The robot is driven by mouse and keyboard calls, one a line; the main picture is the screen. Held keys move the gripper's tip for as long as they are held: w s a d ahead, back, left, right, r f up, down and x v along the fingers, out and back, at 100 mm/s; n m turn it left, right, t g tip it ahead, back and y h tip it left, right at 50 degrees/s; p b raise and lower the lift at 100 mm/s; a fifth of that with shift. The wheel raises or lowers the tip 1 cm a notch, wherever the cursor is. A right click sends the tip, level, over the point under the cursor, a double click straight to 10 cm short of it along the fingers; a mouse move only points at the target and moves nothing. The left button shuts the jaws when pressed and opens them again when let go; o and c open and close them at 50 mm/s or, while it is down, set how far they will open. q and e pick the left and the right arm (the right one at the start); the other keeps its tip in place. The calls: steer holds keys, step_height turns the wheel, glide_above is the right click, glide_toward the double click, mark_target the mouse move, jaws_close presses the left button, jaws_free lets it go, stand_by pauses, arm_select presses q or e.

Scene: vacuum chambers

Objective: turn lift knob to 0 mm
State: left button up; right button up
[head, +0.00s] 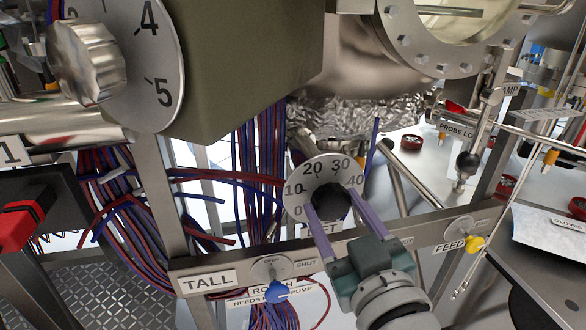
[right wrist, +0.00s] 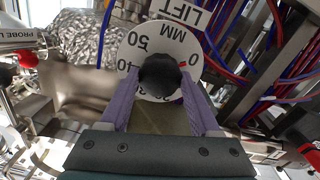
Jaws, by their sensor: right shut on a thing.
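The lift knob (head: 331,201) is a black round knob on a white dial (head: 327,179) marked from 0 to 40 in the head view. No pointer mark on the knob can be made out. My left gripper is not in view.
A blue knob (head: 277,292) and a yellow FEED knob (head: 475,243) sit on the same metal rail (head: 425,228). Red and blue cable bundles (head: 262,160) hang left of the dial. A large dial (head: 150,60) with a silver knob is at upper left.

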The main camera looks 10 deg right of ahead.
steer(key=o, duration=1.4)
steer(key=shift+s, duration=0.25)
steer(key=s+p, duration=0.1)
steer(key=s, duration=0.8)
steer(key=shift+s+d, duration=0.15)
steer(key=shift+s, duration=0.05)
